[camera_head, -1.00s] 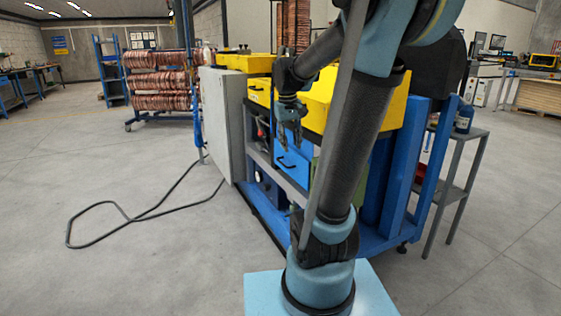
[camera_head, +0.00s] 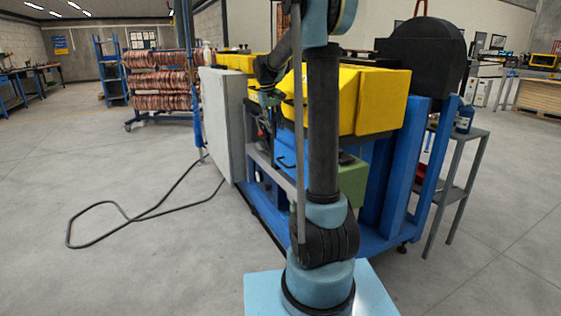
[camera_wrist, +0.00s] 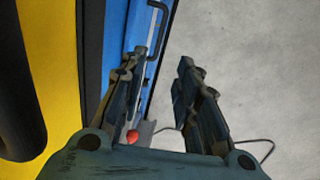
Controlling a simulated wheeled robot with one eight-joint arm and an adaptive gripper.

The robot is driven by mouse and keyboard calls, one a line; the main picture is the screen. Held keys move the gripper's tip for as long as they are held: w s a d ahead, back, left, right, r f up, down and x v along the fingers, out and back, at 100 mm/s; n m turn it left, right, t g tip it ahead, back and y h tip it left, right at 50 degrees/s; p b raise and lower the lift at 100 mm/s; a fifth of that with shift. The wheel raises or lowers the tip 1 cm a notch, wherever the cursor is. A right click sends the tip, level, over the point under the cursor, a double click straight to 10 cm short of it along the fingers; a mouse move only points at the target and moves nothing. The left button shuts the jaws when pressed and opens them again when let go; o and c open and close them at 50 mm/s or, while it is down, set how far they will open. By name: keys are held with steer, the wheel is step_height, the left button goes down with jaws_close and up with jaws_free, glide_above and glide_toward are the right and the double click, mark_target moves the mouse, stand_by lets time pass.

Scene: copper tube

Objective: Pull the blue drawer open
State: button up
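The blue drawer (camera_head: 291,146) is set in the side of the blue and yellow machine, below a yellow part. Its dark bar handle (camera_head: 282,163) stands out from the front. In the wrist view the blue front (camera_wrist: 117,40) runs along the left, with the black handle (camera_wrist: 158,38) on its edge. My gripper (camera_wrist: 160,62) is open and empty. In that view the handle appears between and beyond the fingertips, nearer the left finger; whether they touch is unclear. In the head view my gripper (camera_head: 270,112) is small, above the handle and partly hidden by the machine and arm.
The yellow housing (camera_head: 380,100) is close to my arm. A green block (camera_head: 352,180) sits behind my arm. A grey cabinet door (camera_head: 222,125) stands left of the drawer. A black cable (camera_head: 125,215) lies on otherwise clear floor.

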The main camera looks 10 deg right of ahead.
steer(key=d+f, duration=0.1)
steer(key=f, duration=0.4)
steer(key=d+f, duration=0.1)
steer(key=f, duration=0.5)
steer(key=w+d+f, duration=0.1)
steer(key=f, duration=0.4)
steer(key=shift+f, duration=0.35)
steer(key=shift+c, duration=0.6)
jaws_close()
